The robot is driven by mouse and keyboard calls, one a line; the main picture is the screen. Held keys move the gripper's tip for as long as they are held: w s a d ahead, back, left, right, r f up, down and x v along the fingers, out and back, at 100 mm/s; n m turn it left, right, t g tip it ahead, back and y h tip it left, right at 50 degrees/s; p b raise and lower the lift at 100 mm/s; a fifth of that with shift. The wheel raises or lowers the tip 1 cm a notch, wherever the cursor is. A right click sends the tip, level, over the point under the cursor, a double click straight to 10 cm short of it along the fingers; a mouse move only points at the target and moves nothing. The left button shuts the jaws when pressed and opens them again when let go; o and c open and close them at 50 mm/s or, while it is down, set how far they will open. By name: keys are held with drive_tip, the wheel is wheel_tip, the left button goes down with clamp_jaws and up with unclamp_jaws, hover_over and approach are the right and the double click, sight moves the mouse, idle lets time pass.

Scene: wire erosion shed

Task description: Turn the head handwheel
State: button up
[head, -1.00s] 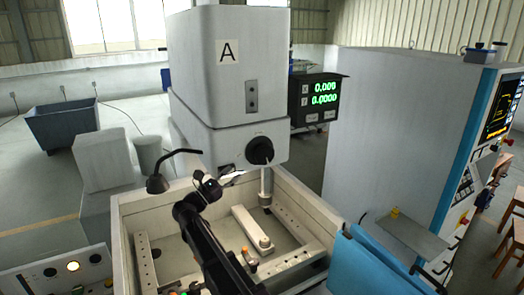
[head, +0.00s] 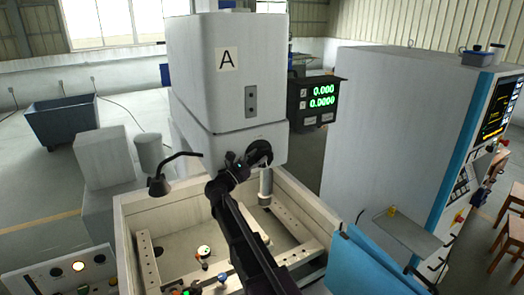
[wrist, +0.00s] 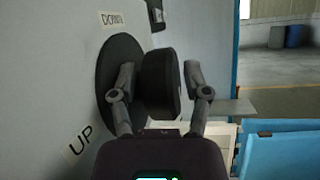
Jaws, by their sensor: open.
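The head handwheel (wrist: 155,95) is a thick black knob in front of a round black disc (wrist: 112,75) on the pale machine head (head: 225,75). My gripper (wrist: 160,72) is open, with one finger on each side of the knob in the wrist view. The left finger overlaps the disc and the right finger stands a little apart from the knob. I cannot tell whether the left finger touches.
A bent black lamp (head: 160,184) stands left of my arm. The open work tank (head: 185,240) lies below. A readout (head: 318,100) hangs right of the head.

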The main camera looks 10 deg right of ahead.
drive_tip(key=shift+x, duration=0.85)
drive_tip(key=shift+c, duration=0.2)
